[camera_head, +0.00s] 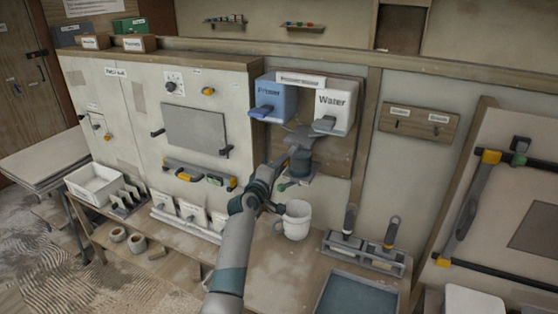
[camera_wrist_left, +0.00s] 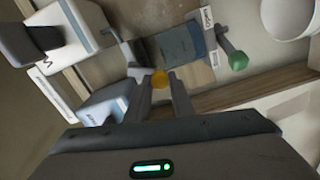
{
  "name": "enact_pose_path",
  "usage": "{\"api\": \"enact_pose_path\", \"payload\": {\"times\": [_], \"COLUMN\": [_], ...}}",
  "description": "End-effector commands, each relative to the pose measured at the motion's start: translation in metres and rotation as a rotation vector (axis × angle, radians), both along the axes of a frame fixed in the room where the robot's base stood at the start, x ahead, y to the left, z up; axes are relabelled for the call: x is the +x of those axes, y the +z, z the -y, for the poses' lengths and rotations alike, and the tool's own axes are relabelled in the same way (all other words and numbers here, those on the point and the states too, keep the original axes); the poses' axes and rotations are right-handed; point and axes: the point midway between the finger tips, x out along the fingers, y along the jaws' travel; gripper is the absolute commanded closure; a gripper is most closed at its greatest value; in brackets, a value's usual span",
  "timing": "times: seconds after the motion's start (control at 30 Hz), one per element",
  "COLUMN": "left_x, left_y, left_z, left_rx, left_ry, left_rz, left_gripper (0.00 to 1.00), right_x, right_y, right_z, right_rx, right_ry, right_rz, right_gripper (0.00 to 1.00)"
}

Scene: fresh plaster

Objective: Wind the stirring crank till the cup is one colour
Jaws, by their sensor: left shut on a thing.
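In the head view my left gripper (camera_head: 284,162) reaches up to the mixing pot and hides the knob. The blue-grey cylindrical pot (camera_head: 301,164) is mounted below the dispensers; it also shows in the wrist view (camera_wrist_left: 181,48). A white cup (camera_head: 296,221) with a handle stands upright on the bench below, partly seen in the wrist view (camera_wrist_left: 290,14). The colour inside the pot and the cup cannot be told. My right gripper is out of view.
A blue Primer box (camera_head: 278,98) and a white Water box (camera_head: 337,108) hang above the pot. A green knob (camera_wrist_left: 238,60) sticks out beside it. A tool rack (camera_head: 364,253) and a blue tray (camera_head: 357,297) are to the right on the bench.

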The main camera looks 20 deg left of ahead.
Motion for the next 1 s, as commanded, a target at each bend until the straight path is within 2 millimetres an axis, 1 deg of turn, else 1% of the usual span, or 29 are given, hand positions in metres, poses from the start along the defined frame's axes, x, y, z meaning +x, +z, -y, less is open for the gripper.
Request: {"api": "enact_pose_path", "payload": {"times": [0.1, 0.3, 0.73, 0.77, 0.8, 0.83, 1.0], "left_x": [-0.0004, -0.0005, -0.0005, -0.0005, -0.0005, -0.0004, -0.0003], "left_y": [-0.0026, -0.0042, -0.0046, -0.0047, -0.0046, -0.0045, -0.0035], "left_z": [0.0033, 0.0051, 0.0056, 0.0055, 0.0056, 0.0056, 0.0055], "left_rx": [-0.061, -0.114, -0.125, -0.125, -0.125, -0.125, -0.125], "left_ry": [-0.001, 0.000, 0.000, 0.000, 0.000, 0.000, 0.000], "left_rz": [-0.005, -0.007, -0.007, -0.007, -0.007, -0.007, -0.005], "left_gripper": [1.00, 1.00, 1.00, 0.74, 0.65, 0.60, 0.60], "right_x": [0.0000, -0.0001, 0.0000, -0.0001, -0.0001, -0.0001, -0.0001], "right_y": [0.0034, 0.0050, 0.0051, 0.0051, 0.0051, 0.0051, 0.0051], "right_z": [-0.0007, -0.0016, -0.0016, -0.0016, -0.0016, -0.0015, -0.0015], "right_rx": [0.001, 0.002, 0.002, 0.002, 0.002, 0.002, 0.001], "right_ry": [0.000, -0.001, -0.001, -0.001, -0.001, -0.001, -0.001], "right_rz": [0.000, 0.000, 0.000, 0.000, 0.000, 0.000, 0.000], "right_gripper": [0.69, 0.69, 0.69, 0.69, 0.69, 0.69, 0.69]}}
